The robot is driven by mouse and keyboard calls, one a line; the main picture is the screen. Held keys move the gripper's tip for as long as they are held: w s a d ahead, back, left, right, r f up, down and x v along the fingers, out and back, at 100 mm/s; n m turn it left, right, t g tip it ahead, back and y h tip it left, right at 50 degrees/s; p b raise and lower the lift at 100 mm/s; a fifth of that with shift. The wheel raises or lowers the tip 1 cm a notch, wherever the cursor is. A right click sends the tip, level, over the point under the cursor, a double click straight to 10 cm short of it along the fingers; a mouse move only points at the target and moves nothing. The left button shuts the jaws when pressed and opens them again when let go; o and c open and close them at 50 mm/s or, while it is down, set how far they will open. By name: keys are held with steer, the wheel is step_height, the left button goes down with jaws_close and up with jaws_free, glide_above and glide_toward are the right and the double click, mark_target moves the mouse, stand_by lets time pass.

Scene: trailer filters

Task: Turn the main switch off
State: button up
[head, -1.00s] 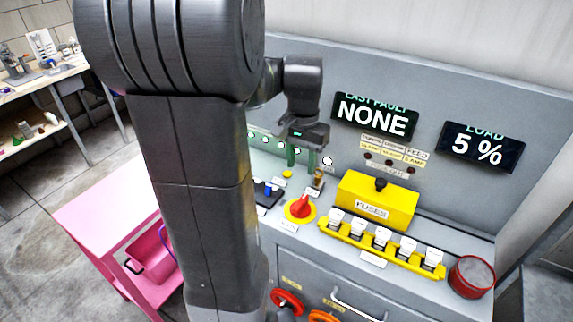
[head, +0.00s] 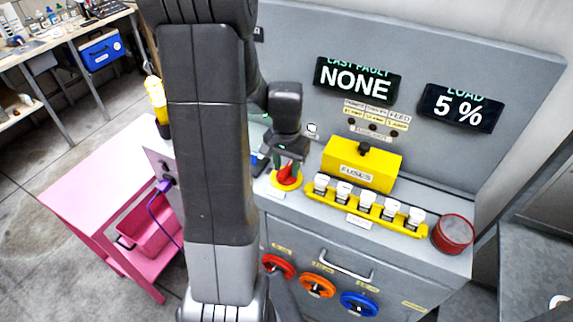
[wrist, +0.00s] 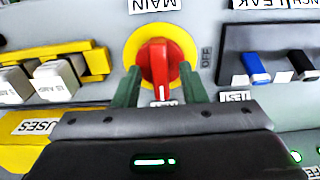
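The main switch (head: 285,183) is a red knob on a yellow disc, on the grey console top. In the wrist view its red handle (wrist: 160,62) stands along the picture's vertical, not turned toward the OFF label (wrist: 206,56) at the right. A MAIN label (wrist: 154,5) lies beyond it. My gripper (head: 288,168) is down over the switch. In the wrist view my gripper (wrist: 160,72) has one green finger on each side of the knob, with the handle between them. The fingers look apart from the handle; whether they touch the knob's round body is unclear.
A yellow fuse box (head: 361,164) and a yellow rail of white fuses (head: 366,210) stand right of the switch. A blue and black toggle panel (wrist: 270,65) is close on the other side. A red round container (head: 453,234) sits at the console's right end.

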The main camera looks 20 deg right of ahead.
steer(key=shift+f, duration=0.1)
jaws_close()
steer(key=shift+n, duration=0.5)
steer(key=n+b, duration=0.1)
steer(key=n, duration=0.2)
steer(key=shift+n, duration=0.4)
steer(key=n+b, duration=0.1)
steer(key=n, duration=0.3)
steer(key=shift+n, duration=0.3)
steer(key=n, duration=0.8)
steer(key=shift+b, duration=0.4)
steer(key=shift+n, duration=0.4)
